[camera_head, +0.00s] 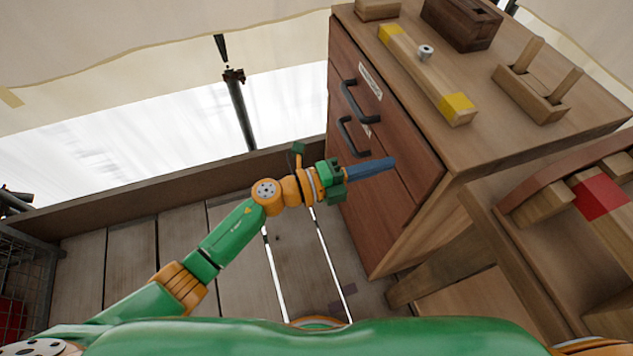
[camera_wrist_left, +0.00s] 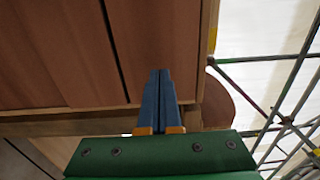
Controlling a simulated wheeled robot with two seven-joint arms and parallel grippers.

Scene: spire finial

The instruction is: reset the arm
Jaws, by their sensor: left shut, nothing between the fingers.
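My left gripper (camera_head: 372,168) is in front of the wooden cabinet's drawer fronts (camera_head: 385,200) in the head view. Its blue fingers are shut together with nothing between them. In the left wrist view the shut blue fingers (camera_wrist_left: 160,90) point toward brown wooden panels (camera_wrist_left: 50,55) and a ledge beneath them. I cannot tell whether the fingertips touch the wood. My left arm (camera_head: 225,240) reaches from the lower left, green with orange joints. My right gripper does not show.
Two dark handles (camera_head: 355,135) stick out from the drawers near my left gripper. On the cabinet top (camera_head: 480,70) lie a yellow-ended beam (camera_head: 415,65), a dark box (camera_head: 462,22) and a pegged block (camera_head: 532,95). A shelf with a red-marked block (camera_head: 600,197) stands at right.

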